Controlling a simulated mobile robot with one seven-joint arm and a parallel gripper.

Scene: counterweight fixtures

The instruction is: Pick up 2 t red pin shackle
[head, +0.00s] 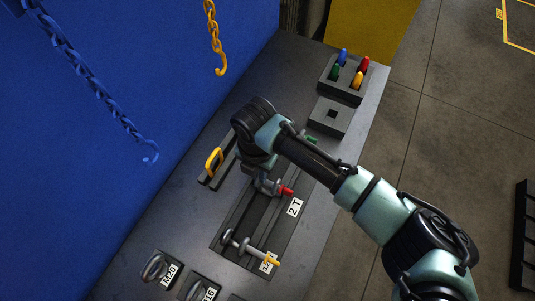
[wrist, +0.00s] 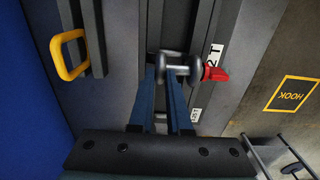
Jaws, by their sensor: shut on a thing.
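The 2 t red pin shackle (head: 286,191) is a grey shackle with a red pin end, at the slotted fixture beside the "2 T" label. In the wrist view the shackle (wrist: 194,68) lies across the fingertips, its red end pointing right. My gripper (wrist: 165,70) is shut on its grey body, left of the red end. In the head view my gripper (head: 263,179) comes down over the fixture, and my wrist partly hides the grip. I cannot tell whether the shackle is clear of the fixture.
A yellow-pin shackle (head: 245,247) lies in the nearer slot, and a green pin end (head: 311,139) shows beyond my arm. A yellow handle (head: 214,161) stands left of the fixture. A block with coloured pegs (head: 335,88) is at the far end. Chains (head: 214,35) hang at upper left.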

